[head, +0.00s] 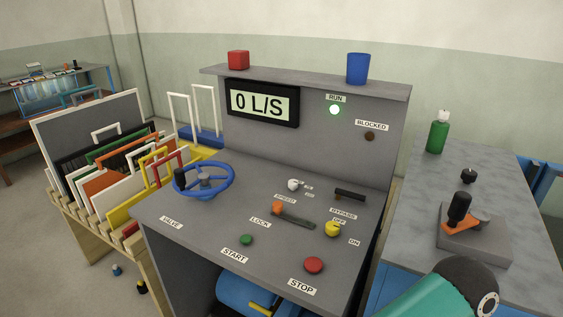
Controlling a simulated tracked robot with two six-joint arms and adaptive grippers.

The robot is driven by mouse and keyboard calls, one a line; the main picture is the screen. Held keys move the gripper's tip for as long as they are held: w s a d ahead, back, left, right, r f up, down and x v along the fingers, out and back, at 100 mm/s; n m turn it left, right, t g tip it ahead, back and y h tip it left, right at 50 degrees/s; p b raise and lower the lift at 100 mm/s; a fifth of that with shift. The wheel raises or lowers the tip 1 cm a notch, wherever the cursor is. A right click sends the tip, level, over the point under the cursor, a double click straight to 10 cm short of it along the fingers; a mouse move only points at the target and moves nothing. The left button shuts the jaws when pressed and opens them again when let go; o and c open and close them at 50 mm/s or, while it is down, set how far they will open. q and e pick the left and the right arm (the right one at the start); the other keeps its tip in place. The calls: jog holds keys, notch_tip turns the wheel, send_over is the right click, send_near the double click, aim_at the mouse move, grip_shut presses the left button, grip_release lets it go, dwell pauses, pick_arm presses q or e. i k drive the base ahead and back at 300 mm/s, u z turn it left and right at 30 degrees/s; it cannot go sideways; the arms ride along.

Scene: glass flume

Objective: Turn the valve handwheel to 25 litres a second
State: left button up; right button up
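The blue valve handwheel (225,187) with a black knob (180,175) lies on the left of the grey console top, above the VALVE label (172,222). The display (262,103) on the console's back panel reads 0 L/S. An orange-ended lever (278,207) lies by the LOCK label (260,222). A teal and black part of my arm enters at the bottom right. Neither gripper is in view, and nothing of mine touches the handwheel.
The console has a green START button (246,239), a red STOP button (313,265), a yellow knob (333,229) and a white knob (293,185). A rack of framed panels (110,165) stands close to the left. A side table (480,185) at right holds a green bottle (438,133).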

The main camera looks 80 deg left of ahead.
aim_at(178, 181)
jog(key=k, duration=1.5)
jog(key=u, duration=0.7)
jog(key=k, duration=0.15)
jog(key=z, duration=0.95)
jog(key=i, duration=0.1)
jog(key=u, duration=2.3)
jog(key=k, duration=0.5)
jog(key=u, duration=0.3)
jog(key=i, duration=1.2)
jog(key=z, duration=0.4)
